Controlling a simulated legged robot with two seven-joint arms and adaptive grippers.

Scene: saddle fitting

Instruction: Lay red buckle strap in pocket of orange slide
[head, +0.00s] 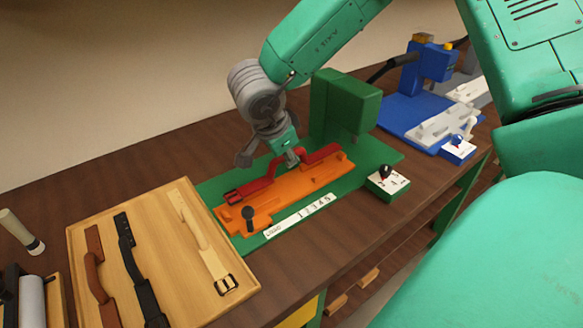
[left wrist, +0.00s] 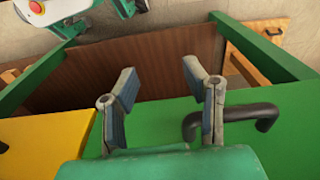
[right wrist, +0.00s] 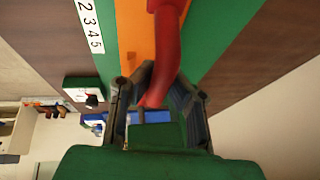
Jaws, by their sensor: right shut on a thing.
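The red buckle strap (head: 262,184) lies lengthwise over the orange slide (head: 290,194), its dark buckle at the left end and a raised bend near the middle. My right gripper (head: 287,158) is at that bend, shut on the strap. In the right wrist view the strap (right wrist: 167,45) runs up from between the fingers, with the orange slide (right wrist: 135,30) behind it. I cannot tell whether the strap sits fully down in the pocket. My left gripper (left wrist: 155,85) is open and empty in the left wrist view, near a green drawer front with a dark handle (left wrist: 235,118).
The slide is on a green base (head: 245,243) beside a green press (head: 343,105). A numbered strip (head: 300,215) and a small dial box (head: 387,184) are in front. A wooden board (head: 185,285) with brown, black and cream straps is at left. A blue station (head: 405,112) stands at back right.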

